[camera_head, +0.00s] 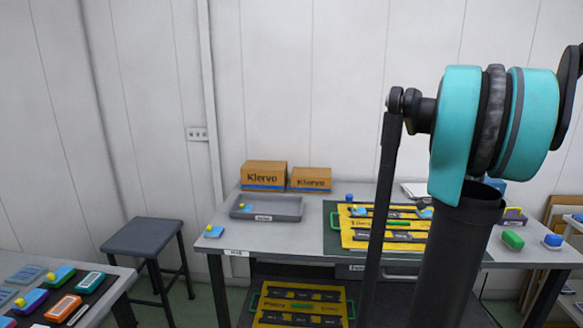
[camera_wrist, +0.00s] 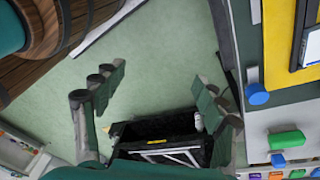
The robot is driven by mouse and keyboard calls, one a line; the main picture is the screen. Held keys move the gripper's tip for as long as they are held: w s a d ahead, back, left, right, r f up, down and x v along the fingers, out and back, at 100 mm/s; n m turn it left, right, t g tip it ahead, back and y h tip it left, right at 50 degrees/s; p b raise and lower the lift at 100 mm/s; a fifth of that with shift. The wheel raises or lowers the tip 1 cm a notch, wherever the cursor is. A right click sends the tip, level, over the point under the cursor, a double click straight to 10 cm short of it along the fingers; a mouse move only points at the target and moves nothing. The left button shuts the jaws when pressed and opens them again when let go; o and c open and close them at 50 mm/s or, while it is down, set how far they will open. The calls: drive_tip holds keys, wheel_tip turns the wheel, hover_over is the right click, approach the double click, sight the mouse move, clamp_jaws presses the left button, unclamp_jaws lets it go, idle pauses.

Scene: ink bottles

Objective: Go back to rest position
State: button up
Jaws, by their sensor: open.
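My gripper (camera_wrist: 160,88) shows in the wrist view with its two fingers spread wide and nothing between them. It hangs over the green floor (camera_wrist: 165,55), beside the table edge. In the head view my arm rises at the right, and the gripper itself does not show. The yellow rack (camera_head: 349,222) lies on a dark green mat on the grey table (camera_head: 290,235), partly hidden by my arm. A grey tray (camera_head: 285,209) on the table holds a light blue bottle with a yellow cap (camera_head: 245,207). A similar bottle (camera_head: 213,231) stands at the table's left corner.
Two cardboard boxes (camera_head: 264,176) stand at the table's back. A green bottle (camera_head: 513,239) and a blue one (camera_head: 552,240) stand at its right. A stool (camera_head: 141,238) and another table with colored bottles (camera_head: 62,307) are left. A black crate (camera_wrist: 155,135) lies below my gripper.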

drive_tip(key=s+a+f+n+t, duration=0.2)
drive_tip(key=a+f+n, duration=0.2)
drive_tip(key=a+n, duration=0.4)
drive_tip(key=s+a+f+n+t, duration=0.2)
drive_tip(key=a+f+n, duration=0.2)
drive_tip(key=a+n, duration=0.5)
drive_tip(key=s+a+f+n+t+y, duration=0.1)
drive_tip(key=s+a+f+n+t, duration=0.1)
drive_tip(key=a+n, duration=0.7)
wheel_tip(320, 180, down, 2)
drive_tip(key=shift+s+f+n, duration=0.1)
drive_tip(key=shift+s+n, duration=0.3)
drive_tip(key=shift+s, duration=0.05)
drive_tip(key=shift+c, duration=0.4)
